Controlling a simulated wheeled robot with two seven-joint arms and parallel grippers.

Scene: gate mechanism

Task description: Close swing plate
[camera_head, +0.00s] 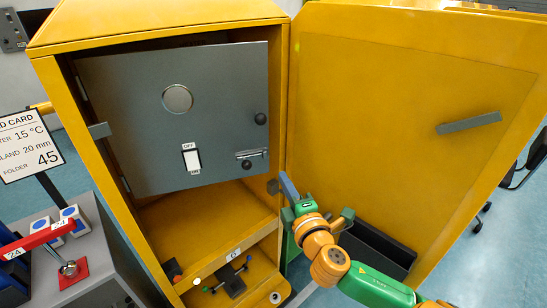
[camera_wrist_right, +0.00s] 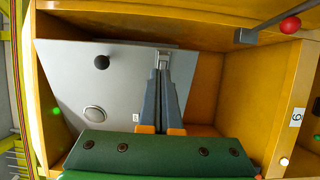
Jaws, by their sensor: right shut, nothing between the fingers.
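The swing plate (camera_head: 215,115) is a grey panel in the yellow cabinet, hinged at its left edge. It carries a round disc, a white switch, dark knobs and a small latch (camera_head: 251,153) near its free right edge. It looks slightly ajar, with a dark gap above it. In the right wrist view the plate (camera_wrist_right: 75,80) appears turned, with its latch beyond my fingertips. My right gripper (camera_head: 288,187) is shut and empty, just right of and below the plate's lower right corner. Its fingers also show in the wrist view (camera_wrist_right: 163,78); contact cannot be told. My left gripper is not in view.
The large yellow door (camera_head: 400,110) stands wide open at the right, with a grey handle. The cabinet floor (camera_head: 200,225) is bare below the plate. A red lever (camera_head: 40,240) sits on a grey box at the left, near a sign card (camera_head: 28,145).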

